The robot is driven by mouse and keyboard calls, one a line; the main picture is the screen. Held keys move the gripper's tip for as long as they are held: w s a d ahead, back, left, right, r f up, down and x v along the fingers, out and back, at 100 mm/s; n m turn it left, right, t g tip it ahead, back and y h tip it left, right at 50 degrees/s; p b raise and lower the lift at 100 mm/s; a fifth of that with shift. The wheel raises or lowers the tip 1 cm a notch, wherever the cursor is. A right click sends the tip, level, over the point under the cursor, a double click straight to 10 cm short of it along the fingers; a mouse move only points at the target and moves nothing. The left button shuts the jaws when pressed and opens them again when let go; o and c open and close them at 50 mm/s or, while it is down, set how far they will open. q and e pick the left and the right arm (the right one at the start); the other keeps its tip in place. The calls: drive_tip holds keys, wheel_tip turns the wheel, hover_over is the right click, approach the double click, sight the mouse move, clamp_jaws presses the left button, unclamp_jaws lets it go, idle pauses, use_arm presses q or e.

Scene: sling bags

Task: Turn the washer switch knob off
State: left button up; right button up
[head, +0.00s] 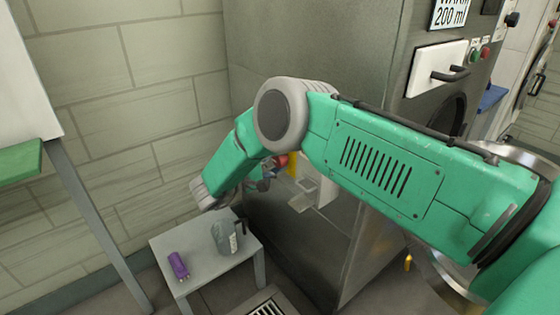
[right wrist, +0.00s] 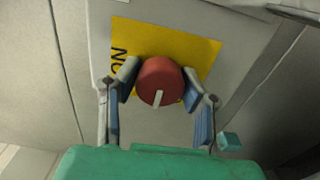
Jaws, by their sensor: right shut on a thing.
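The washer switch knob (right wrist: 160,74) is round and red with a short white mark, which points down in the right wrist view. It sits on a yellow plate (right wrist: 198,52) with black lettering at its left, partly covered by a finger. The knob also shows small in the head view (head: 282,160), beside the washer's grey side. My right gripper (right wrist: 160,84) is shut on the knob, one fingertip on each side. In the head view my right gripper (head: 264,178) is small and partly hidden by its own arm. My left gripper is out of view.
The large grey washer (head: 310,45) stands behind my right arm. A small grey table (head: 200,270) below holds a grey jug (head: 224,237) and a purple bottle (head: 178,265). A brick wall (head: 140,90) is at the left, and a floor drain (head: 268,307) lies below.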

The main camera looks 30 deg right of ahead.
drive_tip(key=shift+w+a+f, duration=0.1)
drive_tip(key=shift+a+f, duration=0.05)
drive_tip(key=shift+a, duration=0.05)
drive_tip(key=o, duration=1.2)
drive_tip(key=shift+c, duration=0.2)
drive_tip(key=shift+w, duration=0.15)
drive_tip(key=shift+a, duration=0.15)
drive_tip(key=a, duration=1.2)
drive_tip(key=shift+s, duration=0.45)
drive_tip(key=shift+d+f+t, duration=0.1)
drive_tip(key=shift+t, duration=0.2)
